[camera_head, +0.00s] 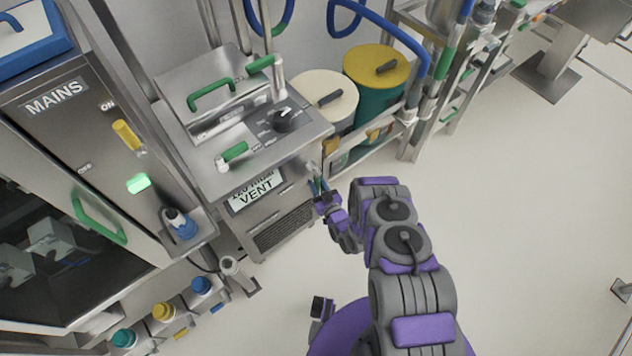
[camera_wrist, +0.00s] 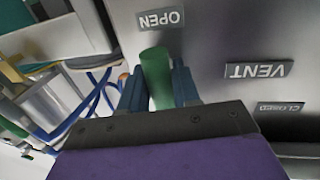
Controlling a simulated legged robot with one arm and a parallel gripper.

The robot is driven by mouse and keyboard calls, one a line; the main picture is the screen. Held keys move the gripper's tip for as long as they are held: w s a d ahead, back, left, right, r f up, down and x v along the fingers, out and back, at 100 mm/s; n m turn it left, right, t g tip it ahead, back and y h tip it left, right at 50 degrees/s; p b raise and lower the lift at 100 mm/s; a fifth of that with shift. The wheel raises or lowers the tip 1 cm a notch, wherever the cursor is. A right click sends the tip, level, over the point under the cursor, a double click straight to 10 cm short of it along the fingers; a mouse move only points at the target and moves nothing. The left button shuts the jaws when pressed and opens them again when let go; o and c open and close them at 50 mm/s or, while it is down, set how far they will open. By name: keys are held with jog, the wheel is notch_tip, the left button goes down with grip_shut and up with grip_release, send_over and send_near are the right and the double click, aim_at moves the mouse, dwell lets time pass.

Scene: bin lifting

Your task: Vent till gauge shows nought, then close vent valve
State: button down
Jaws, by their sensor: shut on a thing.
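The vent unit is a steel cabinet (camera_head: 200,165) with a "VENT" label (camera_head: 255,192) on its front. In the wrist view, a green valve handle (camera_wrist: 156,72) sits between the two blue-grey fingers of my gripper (camera_wrist: 160,88), which is shut on it. The handle lies beside the "OPEN" label (camera_wrist: 161,19); the "CLOSED" label (camera_wrist: 281,107) is farther right, below the "VENT" label (camera_wrist: 257,70). In the head view, my gripper (camera_head: 318,184) is at the cabinet's right side, and the handle is mostly hidden there. I cannot make out a gauge reading in either view.
A black knob (camera_head: 284,117) and a green lever (camera_head: 233,153) are on the cabinet top. The "MAINS" cabinet (camera_head: 50,125) stands at left. A cream-lidded drum (camera_head: 322,92) and a yellow-lidded drum (camera_head: 376,66) stand behind. The floor (camera_head: 520,210) at right is clear.

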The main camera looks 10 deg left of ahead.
jog(key=shift+d+f, duration=0.1)
jog(key=shift+f, duration=0.05)
jog(key=c, duration=1)
grip_release()
jog(key=shift+o, duration=0.2)
